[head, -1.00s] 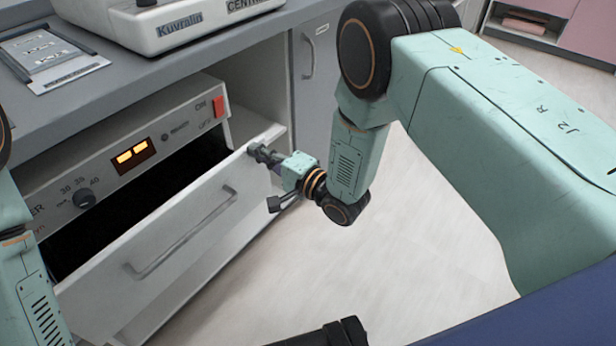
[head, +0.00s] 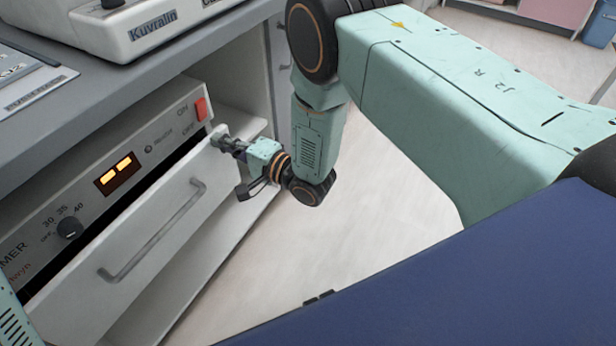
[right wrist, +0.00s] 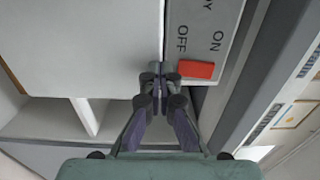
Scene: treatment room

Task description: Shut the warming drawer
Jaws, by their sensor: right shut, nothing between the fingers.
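The warming drawer (head: 150,235) is a white front with a grey bar handle (head: 155,232), partly open below the warmer's control panel (head: 120,165). A narrow dark gap shows between the front and the panel. My right gripper (head: 218,138) is shut and empty, its fingertips at the upper right corner of the drawer front. In the right wrist view the shut fingertips (right wrist: 160,75) are at the edge of the white drawer front (right wrist: 85,45), beside the panel with the red switch (right wrist: 196,69). Whether they press on it is hard to tell. My left gripper is out of view.
The panel carries a black knob (head: 70,228), a lit orange display (head: 117,173) and a red switch (head: 201,109). A grey countertop (head: 60,115) above holds a white machine (head: 165,22). Pale floor (head: 350,190) lies open right of the cabinet.

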